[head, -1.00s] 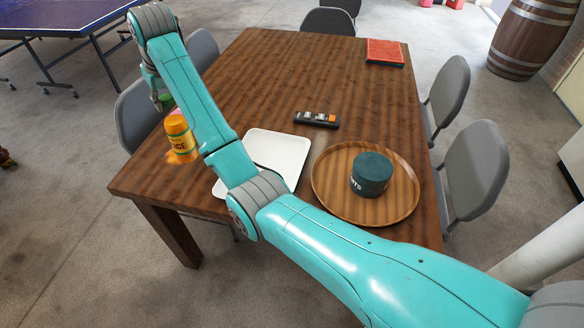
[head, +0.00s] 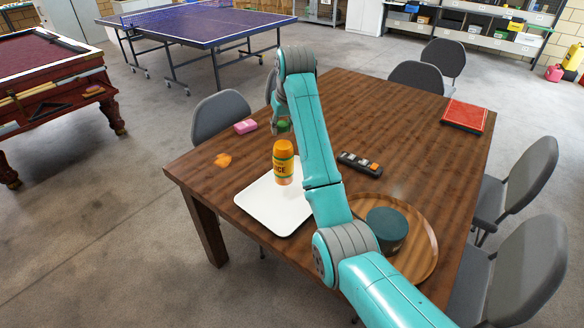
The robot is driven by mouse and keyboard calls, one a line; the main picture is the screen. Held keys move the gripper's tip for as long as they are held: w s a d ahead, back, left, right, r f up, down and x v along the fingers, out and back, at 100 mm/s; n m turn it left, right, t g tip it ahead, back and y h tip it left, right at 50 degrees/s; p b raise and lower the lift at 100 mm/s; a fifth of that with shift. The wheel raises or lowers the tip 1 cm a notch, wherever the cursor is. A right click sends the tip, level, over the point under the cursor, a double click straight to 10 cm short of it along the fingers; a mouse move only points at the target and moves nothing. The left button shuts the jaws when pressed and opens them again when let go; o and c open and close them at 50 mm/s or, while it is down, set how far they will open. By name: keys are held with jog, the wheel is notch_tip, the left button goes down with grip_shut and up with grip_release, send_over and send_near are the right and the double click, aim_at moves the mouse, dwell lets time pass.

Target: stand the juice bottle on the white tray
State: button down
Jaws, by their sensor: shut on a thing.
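The juice bottle (head: 284,165), orange with a yellow-green label, is upright over the far part of the white tray (head: 262,212). I cannot tell whether its base touches the tray or hangs just above it. My gripper (head: 282,135) is at the top of the bottle and shut on it; its fingers are small and hard to make out. My forearm passes just right of the bottle and covers the tray's right edge.
A round wooden tray (head: 427,262) with a dark green tin (head: 386,228) stands right of my arm.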

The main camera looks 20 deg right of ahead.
aim_at(283, 150)
jog(key=shift+f, duration=4.25)
jog(key=c, duration=0.8)
grip_release()
jog(key=shift+f, duration=0.1)
jog(key=shift+o, duration=0.2)
